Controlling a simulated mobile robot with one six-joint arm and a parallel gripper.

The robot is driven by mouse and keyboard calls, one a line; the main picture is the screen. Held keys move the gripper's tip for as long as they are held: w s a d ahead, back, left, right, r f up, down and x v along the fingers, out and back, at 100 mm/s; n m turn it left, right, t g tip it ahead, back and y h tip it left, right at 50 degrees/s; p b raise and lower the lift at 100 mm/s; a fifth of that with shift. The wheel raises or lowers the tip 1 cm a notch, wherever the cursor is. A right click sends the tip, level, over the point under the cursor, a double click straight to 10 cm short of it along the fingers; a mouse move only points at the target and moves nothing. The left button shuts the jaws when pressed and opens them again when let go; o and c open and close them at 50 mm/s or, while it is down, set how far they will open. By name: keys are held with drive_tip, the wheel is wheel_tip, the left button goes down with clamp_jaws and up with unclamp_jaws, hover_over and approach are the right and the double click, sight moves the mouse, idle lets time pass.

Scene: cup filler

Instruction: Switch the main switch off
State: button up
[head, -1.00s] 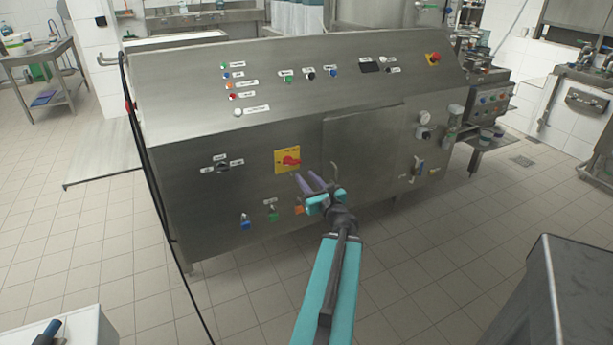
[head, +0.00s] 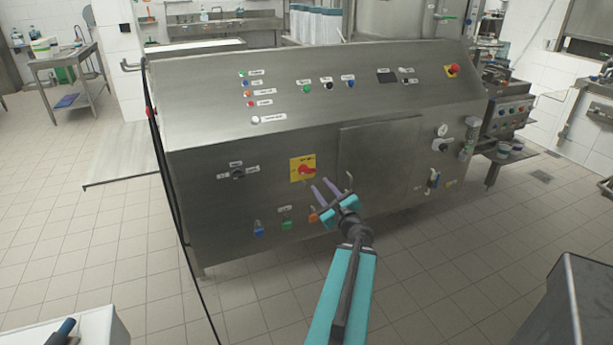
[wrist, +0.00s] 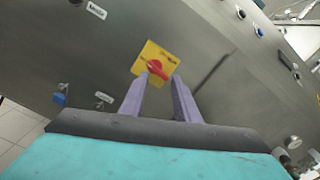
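The main switch is a red rotary handle (head: 306,171) on a yellow square plate (head: 296,162) on the front panel of the steel machine. In the wrist view the red handle (wrist: 156,68) sits on its yellow plate (wrist: 150,52), just beyond my fingertips and between them in the picture. My gripper (head: 322,188) is open and empty, its two purple fingers spread and pointing at the panel just below and right of the switch. The fingers also show in the wrist view (wrist: 159,78). I cannot tell whether a fingertip touches the handle.
The steel machine (head: 260,200) fills the middle. A black selector knob (head: 238,173) is left of the switch; blue (head: 259,229) and green (head: 286,223) connectors are below. A dark steel box (head: 575,300) is at the lower right.

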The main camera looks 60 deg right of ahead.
sight(305, 173)
drive_tip(key=shift+w+a+f+n+p, duration=0.1)
drive_tip(key=shift+f+n, duration=0.3)
drive_tip(key=shift+n, duration=1.45)
drive_tip(key=shift+w+f+n+p, duration=0.15)
drive_tip(key=shift+f+n, duration=0.3)
drive_tip(key=shift+n, duration=1.35)
drive_tip(key=shift+s+a+f+n+p, duration=0.1)
drive_tip(key=shift+f+n, duration=0.3)
drive_tip(key=shift+n, duration=1.45)
drive_tip(key=shift+w+d+f+b, duration=0.25)
drive_tip(key=shift+w+d+b, duration=0.25)
drive_tip(key=shift+b, duration=1.7)
drive_tip(key=b+x, duration=0.1)
drive_tip(key=b, duration=0.6)
drive_tip(key=shift+w+d+r+b, duration=0.1)
drive_tip(key=shift+w+b, duration=0.15)
drive_tip(key=shift+b, duration=0.05)
drive_tip(key=shift+p+x, duration=0.65)
drive_tip(key=shift+x, duration=4.85)
drive_tip(key=shift+r, duration=0.15)
